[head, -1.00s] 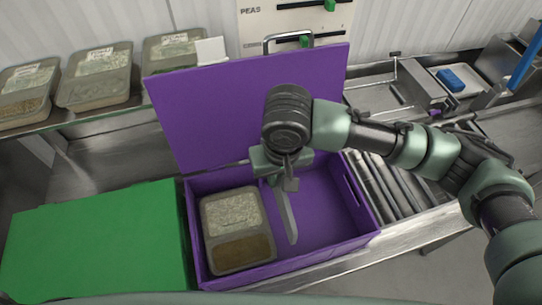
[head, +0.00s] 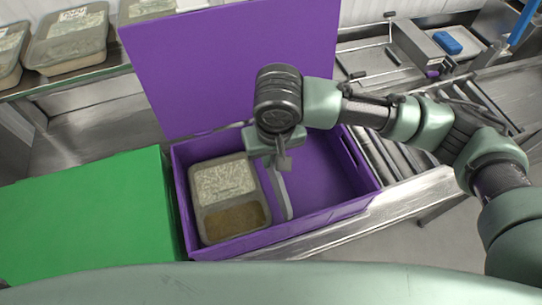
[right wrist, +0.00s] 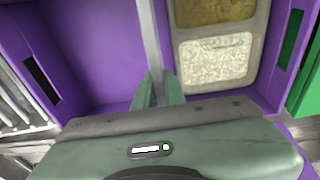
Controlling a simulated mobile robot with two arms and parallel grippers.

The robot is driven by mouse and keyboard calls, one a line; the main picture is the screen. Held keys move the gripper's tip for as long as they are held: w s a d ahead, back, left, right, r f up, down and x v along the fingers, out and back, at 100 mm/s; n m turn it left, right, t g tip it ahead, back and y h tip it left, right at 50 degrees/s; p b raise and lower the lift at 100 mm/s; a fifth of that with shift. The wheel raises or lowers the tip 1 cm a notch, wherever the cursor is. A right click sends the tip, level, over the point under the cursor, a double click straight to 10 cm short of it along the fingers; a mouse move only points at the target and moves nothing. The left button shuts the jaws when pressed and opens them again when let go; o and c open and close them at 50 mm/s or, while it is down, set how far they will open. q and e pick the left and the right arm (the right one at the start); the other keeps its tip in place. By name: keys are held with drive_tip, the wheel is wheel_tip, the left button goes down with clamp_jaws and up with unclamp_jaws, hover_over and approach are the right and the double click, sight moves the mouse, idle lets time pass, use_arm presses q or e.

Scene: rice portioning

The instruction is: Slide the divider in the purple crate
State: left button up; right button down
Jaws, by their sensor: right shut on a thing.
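The purple crate (head: 372,184) stands open with its lid (head: 210,70) raised behind it. It also shows in the right wrist view (right wrist: 88,60). A thin grey divider (head: 284,200) stands upright inside, just right of a food tray (head: 195,205) with pale grains and a brown portion. My right gripper (head: 282,164) comes down into the crate from above and is shut on the divider. In the right wrist view, its green fingers (right wrist: 158,90) pinch the divider (right wrist: 149,35), with the tray (right wrist: 177,60) beside it. My left gripper does not show.
A closed green crate (head: 80,210) sits directly left of the purple one. The right compartment of the purple crate is empty. A roller conveyor (head: 385,160) lies to the right. Lidded food containers (head: 68,38) stand on a shelf behind.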

sight(271, 174)
drive_tip(key=shift+f, duration=0.6)
drive_tip(key=shift+f+b, duration=0.3)
drive_tip(key=shift+f, duration=0.55)
wheel_tip(271, 174, down, 2)
drive_tip(key=shift+f+b, duration=0.15)
drive_tip(key=shift+b, duration=0.3)
drive_tip(key=shift+w+f, duration=0.1)
drive_tip(key=shift+f, duration=0.35)
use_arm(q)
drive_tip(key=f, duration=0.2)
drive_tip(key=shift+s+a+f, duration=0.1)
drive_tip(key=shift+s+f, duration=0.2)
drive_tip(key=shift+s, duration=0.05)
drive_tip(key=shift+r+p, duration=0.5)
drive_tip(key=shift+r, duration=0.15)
use_arm(e)
drive_tip(key=shift+r, duration=0.1)
use_arm(q)
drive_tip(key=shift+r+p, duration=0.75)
drive_tip(key=shift+p, duration=0.05)
use_arm(e)
drive_tip(key=shift+f, duration=0.5)
use_arm(q)
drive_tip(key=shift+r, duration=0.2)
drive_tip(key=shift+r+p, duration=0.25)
drive_tip(key=shift+p, duration=0.2)
use_arm(e)
drive_tip(key=shift+f, duration=0.1)
